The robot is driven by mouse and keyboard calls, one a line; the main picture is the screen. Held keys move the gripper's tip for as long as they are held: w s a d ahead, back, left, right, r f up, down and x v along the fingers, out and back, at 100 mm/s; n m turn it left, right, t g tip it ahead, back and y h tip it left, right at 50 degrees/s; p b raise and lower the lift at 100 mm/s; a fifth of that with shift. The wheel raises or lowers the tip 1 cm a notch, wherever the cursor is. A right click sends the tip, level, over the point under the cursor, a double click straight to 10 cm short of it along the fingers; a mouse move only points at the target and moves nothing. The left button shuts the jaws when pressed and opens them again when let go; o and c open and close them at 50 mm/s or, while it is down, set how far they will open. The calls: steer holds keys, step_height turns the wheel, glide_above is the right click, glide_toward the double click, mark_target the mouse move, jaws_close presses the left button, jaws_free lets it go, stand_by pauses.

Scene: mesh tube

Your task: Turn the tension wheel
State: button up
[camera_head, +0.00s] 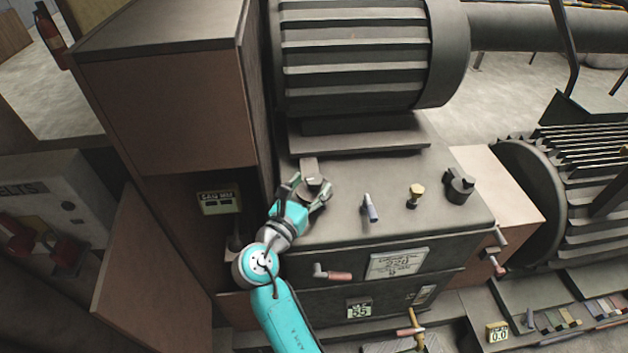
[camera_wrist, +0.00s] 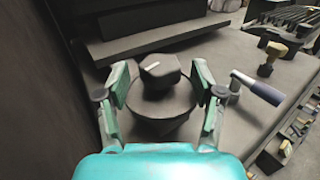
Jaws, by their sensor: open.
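A dark round wheel with a raised block on top (camera_head: 311,168) stands at the left end of the grey machine top. It also shows in the wrist view (camera_wrist: 160,72), in the middle. No label reading "tension" can be made out, so I cannot be sure this is the tension wheel. My gripper (camera_head: 308,190) is open, with its fingers spread on the left and right of this wheel. In the wrist view the gripper (camera_wrist: 160,95) has one finger on each side of the block, with gaps visible. Whether the fingers touch the wheel's lower disc is unclear.
A grey-handled crank (camera_head: 370,208), a brass knob (camera_head: 416,194) and a dark knob (camera_head: 460,185) stand to the right on the machine top. A red-handled crank (camera_head: 335,275) is on the front. A tall brown cabinet (camera_head: 180,110) stands close on the left, and a ribbed drum (camera_head: 355,55) behind.

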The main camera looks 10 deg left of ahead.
mark_target(311, 187)
steer(key=shift+v, duration=2.65)
